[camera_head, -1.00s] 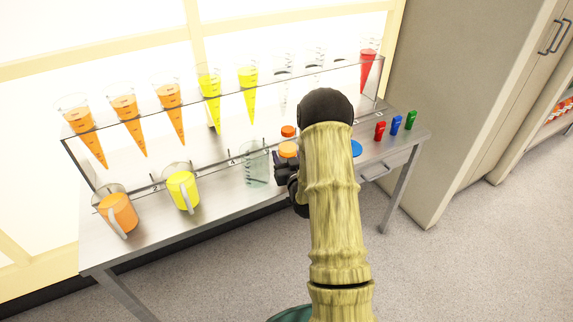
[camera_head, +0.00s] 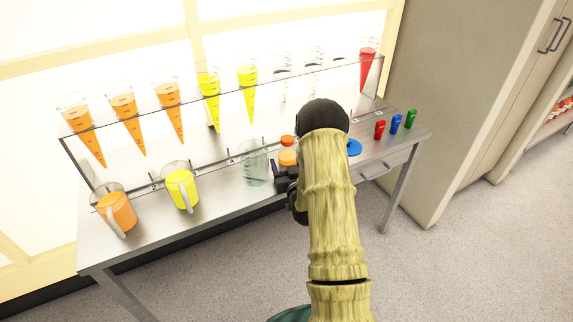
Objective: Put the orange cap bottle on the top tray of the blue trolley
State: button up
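An orange cap (camera_head: 288,141) shows just left of my arm, over the bench. A second, larger orange part (camera_head: 287,158) shows right below it. I cannot tell whether both belong to one bottle; my arm and gripper hide what is beneath. My gripper (camera_head: 284,179) is dark, partly hidden behind my arm, and sits close against the lower orange part. Its fingers do not show clearly, so I cannot tell whether it is open or shut. The blue trolley is not seen in this view.
A glass beaker (camera_head: 254,163) stands just left of the gripper; a yellow jug (camera_head: 182,188) and an orange jug (camera_head: 117,212) stand farther left. A blue cap (camera_head: 354,147) is right of my arm. A clear rack (camera_head: 219,76) of cones runs behind. Open floor (camera_head: 480,240) lies right.

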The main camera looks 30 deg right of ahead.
jog(key=shift+s+r, duration=0.1)
jog(key=shift+r, duration=0.05)
jog(key=s+a, duration=0.2)
jog(key=s, duration=0.9)
jog(key=shift+s, duration=0.35)
jog(key=shift+w, duration=0.15)
jog(key=a+r+n+g+y, duration=0.2)
jog(key=a+g, duration=0.5)
jog(key=s+a+r+g, duration=0.3)
jog(key=s+a+g, duration=0.1)
jog(key=s, duration=0.3)
jog(key=s+a+r+g, duration=0.3)
jog(key=s+a+g, duration=0.1)
jog(key=s, duration=0.4)
jog(key=shift+s+a+r+y, duration=0.15)
jog(key=shift+s+a+y, duration=0.15)
jog(key=shift+y, duration=0.1)
